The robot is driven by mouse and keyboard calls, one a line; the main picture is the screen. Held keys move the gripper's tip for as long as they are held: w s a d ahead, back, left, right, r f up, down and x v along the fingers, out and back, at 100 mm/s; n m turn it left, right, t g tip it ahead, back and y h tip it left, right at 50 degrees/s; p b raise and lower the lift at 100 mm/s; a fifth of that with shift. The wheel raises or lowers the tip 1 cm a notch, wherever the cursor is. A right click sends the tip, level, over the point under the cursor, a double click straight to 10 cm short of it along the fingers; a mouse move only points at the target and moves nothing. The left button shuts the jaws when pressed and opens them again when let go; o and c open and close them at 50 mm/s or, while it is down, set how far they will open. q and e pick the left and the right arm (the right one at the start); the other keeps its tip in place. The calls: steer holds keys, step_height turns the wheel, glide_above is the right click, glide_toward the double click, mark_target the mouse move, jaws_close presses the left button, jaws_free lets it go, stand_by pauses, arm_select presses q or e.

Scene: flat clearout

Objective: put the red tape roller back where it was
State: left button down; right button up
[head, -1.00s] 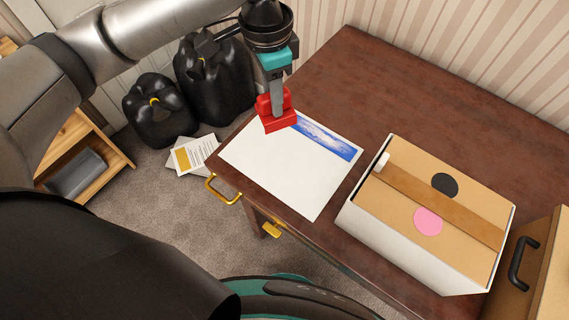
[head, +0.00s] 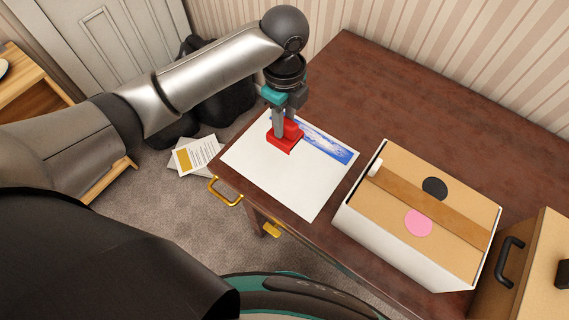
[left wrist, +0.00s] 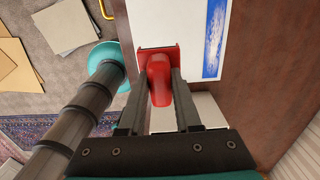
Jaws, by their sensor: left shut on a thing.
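The red tape roller (head: 286,139) is between the fingers of my left gripper (head: 284,126), which is shut on it. It is over the upper left part of a white sheet (head: 285,180) with a blue picture strip, on the brown table (head: 400,110). I cannot tell whether the roller touches the sheet. In the left wrist view the red handle (left wrist: 159,75) lies between the two fingers, with the red head beyond it at the sheet. My right gripper is not in view.
A taped cardboard box (head: 460,205) with a black and a pink dot stands on the table at right. Another box with a black handle (head: 510,262) is at the lower right. Papers (head: 196,155) and black bags (head: 225,100) lie on the floor left of the table.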

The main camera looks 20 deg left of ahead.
arm_select(q)
steer(key=shift+f+b, duration=1.75)
steer(key=shift+f, duration=6.65)
steer(key=shift+f, duration=0.2)
steer(key=c, duration=0.6)
jaws_free()
step_height(320, 180, up, 12)
steer(key=p, duration=0.3)
steer(key=shift+r, duration=0.25)
